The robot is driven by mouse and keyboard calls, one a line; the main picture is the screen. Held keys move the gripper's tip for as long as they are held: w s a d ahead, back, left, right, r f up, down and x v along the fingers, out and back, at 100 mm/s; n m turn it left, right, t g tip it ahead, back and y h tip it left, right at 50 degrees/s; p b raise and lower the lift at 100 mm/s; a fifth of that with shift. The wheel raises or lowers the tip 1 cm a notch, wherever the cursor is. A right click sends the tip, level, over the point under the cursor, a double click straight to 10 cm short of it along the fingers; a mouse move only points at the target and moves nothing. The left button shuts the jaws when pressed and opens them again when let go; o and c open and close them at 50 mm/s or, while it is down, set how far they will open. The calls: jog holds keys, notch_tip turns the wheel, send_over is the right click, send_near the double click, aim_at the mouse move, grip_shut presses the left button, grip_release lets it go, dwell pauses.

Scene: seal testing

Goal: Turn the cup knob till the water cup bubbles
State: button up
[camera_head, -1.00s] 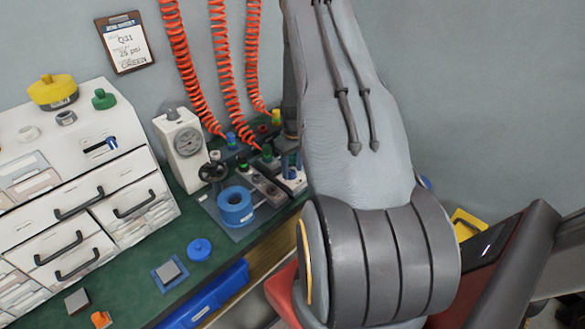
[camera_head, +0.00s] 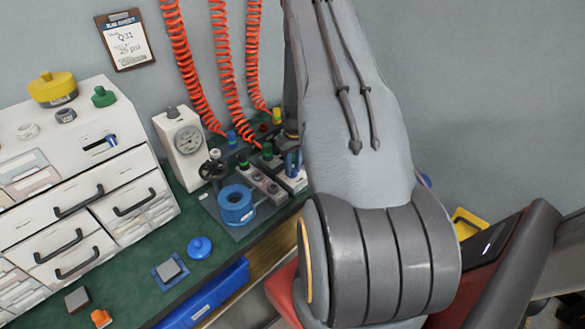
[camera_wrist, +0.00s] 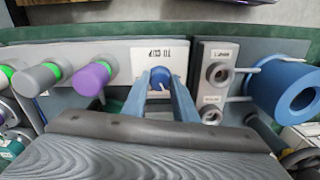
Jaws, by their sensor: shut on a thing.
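In the wrist view, the cup knob (camera_wrist: 160,77) is a small blue knob with a white pointer on a white plate marked "TO CUP" (camera_wrist: 145,51). The lettering appears upside down. My gripper (camera_wrist: 160,78) has its two blue fingers on either side of the knob and is shut on it. In the head view, my gripper (camera_head: 291,162) is small and partly hidden by my arm, at the back right of the bench. I cannot pick out the water cup or any bubbles in either view.
A grey block with ports (camera_wrist: 214,112) and a blue hollow cylinder (camera_wrist: 290,92) are to the right. A dial gauge (camera_head: 187,140) and orange coiled hoses (camera_head: 226,80) are near the bench's back.

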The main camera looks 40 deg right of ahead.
aim_at(293, 171)
jog(key=m+b, duration=0.2)
jog(key=m, duration=0.3)
jog(key=m+b, duration=0.1)
jog(key=m, duration=0.4)
jog(key=shift+a+m+b, duration=0.1)
jog(key=shift+m+b, duration=0.2)
dwell(0.5)
jog(key=o, duration=1)
jog(key=shift+o, duration=0.2)
jog(key=shift+s+r+b, duration=0.15)
jog(key=shift+r+b, duration=0.6)
jog(key=shift+r, duration=3.15)
